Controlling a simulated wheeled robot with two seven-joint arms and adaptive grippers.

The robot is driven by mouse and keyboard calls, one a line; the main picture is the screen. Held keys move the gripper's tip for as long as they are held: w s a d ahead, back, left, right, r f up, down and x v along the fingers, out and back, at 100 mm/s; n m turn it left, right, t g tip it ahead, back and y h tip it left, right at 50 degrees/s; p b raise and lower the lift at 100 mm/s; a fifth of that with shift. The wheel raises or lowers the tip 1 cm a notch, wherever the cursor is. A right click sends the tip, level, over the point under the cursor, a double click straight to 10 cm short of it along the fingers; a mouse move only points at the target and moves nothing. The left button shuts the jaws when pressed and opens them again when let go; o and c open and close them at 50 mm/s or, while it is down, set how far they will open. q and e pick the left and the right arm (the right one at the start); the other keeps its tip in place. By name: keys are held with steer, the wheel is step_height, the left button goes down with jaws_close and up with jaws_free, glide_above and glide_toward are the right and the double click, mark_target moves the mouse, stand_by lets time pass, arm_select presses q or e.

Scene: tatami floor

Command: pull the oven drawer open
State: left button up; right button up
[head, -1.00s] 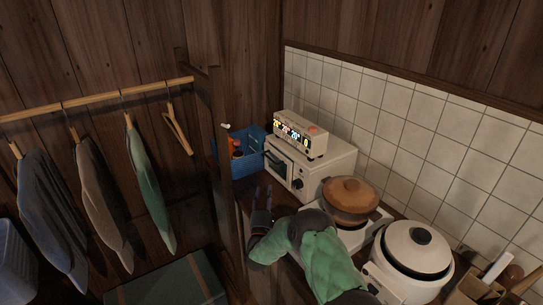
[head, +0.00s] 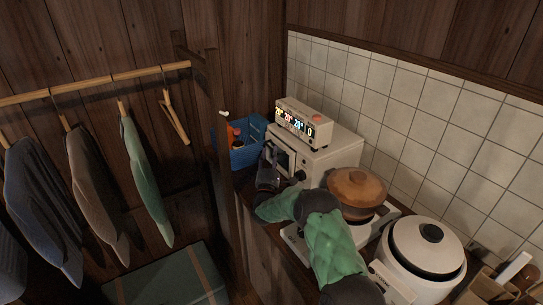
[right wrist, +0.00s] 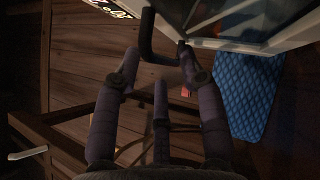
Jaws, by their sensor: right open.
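The oven (head: 333,154) is a small cream box on the counter against the tiled wall. Its dark-windowed front faces left, with black knobs at the right side of the front. The right wrist view shows its pale front frame and glass (right wrist: 225,22) close up, with a black bar handle (right wrist: 147,38). My right gripper (head: 269,153) is at the oven front and partly covers it in the head view. In the right wrist view, its fingers (right wrist: 158,60) are spread, with the handle between their tips; contact cannot be told. My left gripper is out of view.
A digital display box (head: 296,122) sits on the oven. A blue basket (head: 247,152) with bottles stands close behind my gripper. A brown-lidded pot (head: 356,190) and a white rice cooker (head: 420,262) stand nearer along the counter. A wooden post rises left of the counter.

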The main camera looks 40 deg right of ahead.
steer(key=shift+w+d+r, duration=0.3)
steer(key=shift+w+d, duration=0.15)
jaws_close()
steer(key=w+a+p, duration=0.1)
steer(key=a, duration=0.7)
steer(key=shift+a, duration=0.4)
steer(key=shift+f, duration=0.1)
jaws_free()
